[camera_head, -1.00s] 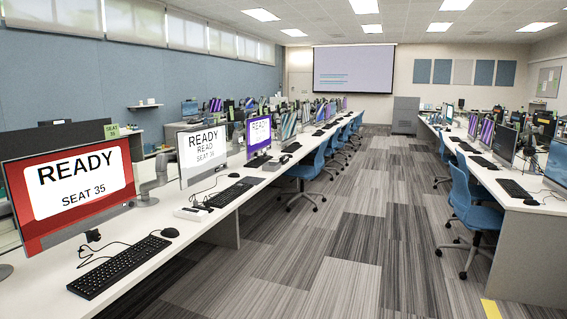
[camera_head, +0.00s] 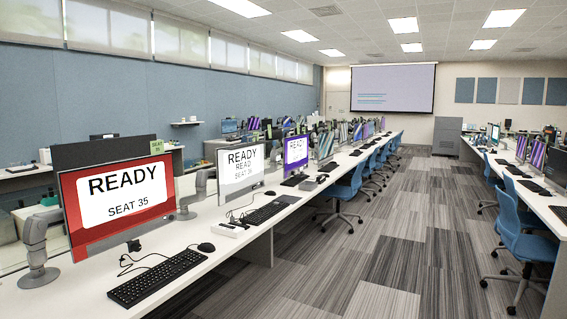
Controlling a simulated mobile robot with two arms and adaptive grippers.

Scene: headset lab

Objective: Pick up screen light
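No screen light can be made out for certain in this view. The nearest monitor (camera_head: 122,203) stands at the left of the long white desk (camera_head: 75,296), with a red screen reading READY, SEAT 35. A green seat tag (camera_head: 157,146) shows at its top right corner. A second monitor (camera_head: 240,168) with a white READY screen stands farther along the desk. Neither of my grippers is in view.
A black keyboard (camera_head: 158,278), a mouse (camera_head: 206,247) and loose cables lie before the nearest monitor. A grey monitor arm (camera_head: 36,245) stands at its left. Blue chairs (camera_head: 521,238) edge the right-hand desk row. The striped aisle floor (camera_head: 350,262) is open.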

